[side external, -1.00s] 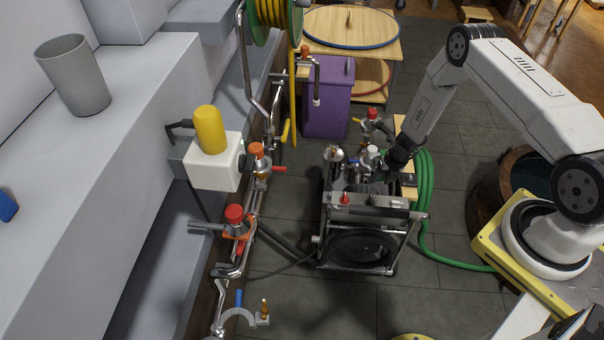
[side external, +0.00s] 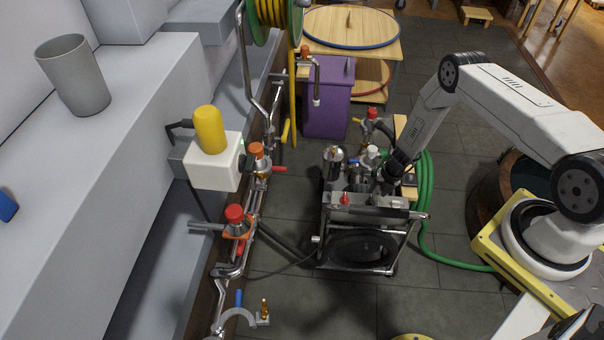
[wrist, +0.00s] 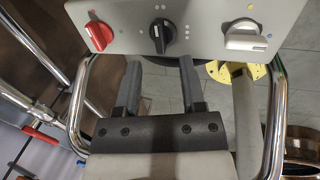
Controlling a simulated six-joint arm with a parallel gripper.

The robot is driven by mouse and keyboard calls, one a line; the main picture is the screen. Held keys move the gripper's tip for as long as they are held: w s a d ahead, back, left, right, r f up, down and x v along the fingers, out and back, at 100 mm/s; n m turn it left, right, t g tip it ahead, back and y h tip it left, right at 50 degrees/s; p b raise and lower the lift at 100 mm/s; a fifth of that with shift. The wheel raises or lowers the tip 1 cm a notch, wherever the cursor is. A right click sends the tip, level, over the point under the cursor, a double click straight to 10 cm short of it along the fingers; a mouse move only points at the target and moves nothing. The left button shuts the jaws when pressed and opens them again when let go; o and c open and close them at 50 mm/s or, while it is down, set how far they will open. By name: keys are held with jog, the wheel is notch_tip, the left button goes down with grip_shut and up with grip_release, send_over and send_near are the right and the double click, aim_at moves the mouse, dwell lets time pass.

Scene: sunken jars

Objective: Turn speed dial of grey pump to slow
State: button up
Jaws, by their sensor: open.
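The grey pump (side external: 372,258) stands on the floor in a metal tube frame. Its grey control panel (wrist: 203,28) crosses the top of the wrist view. On the panel are a red knob (wrist: 98,33) at left, a black dial (wrist: 163,34) in the middle and a white knob (wrist: 245,40) at right. Small dots mark the panel around the knobs. I cannot tell from labels which one sets speed. My gripper (wrist: 160,66) is open and empty, its fingertips just short of the black dial, one to each side. In the side view the gripper's tips are hidden among pump parts.
A green hose (side external: 425,215) lies coiled right of the pump. A pipe rack with a red-capped valve (side external: 235,215) runs along the left. A purple bin (side external: 328,100) stands behind. Chrome frame tubes (wrist: 276,120) flank my gripper closely.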

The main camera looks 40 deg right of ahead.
aim_at(373, 202)
jog(key=shift+x, duration=1.7)
jog(key=shift+a+f, duration=0.1)
jog(key=shift+f, duration=0.4)
grip_shut()
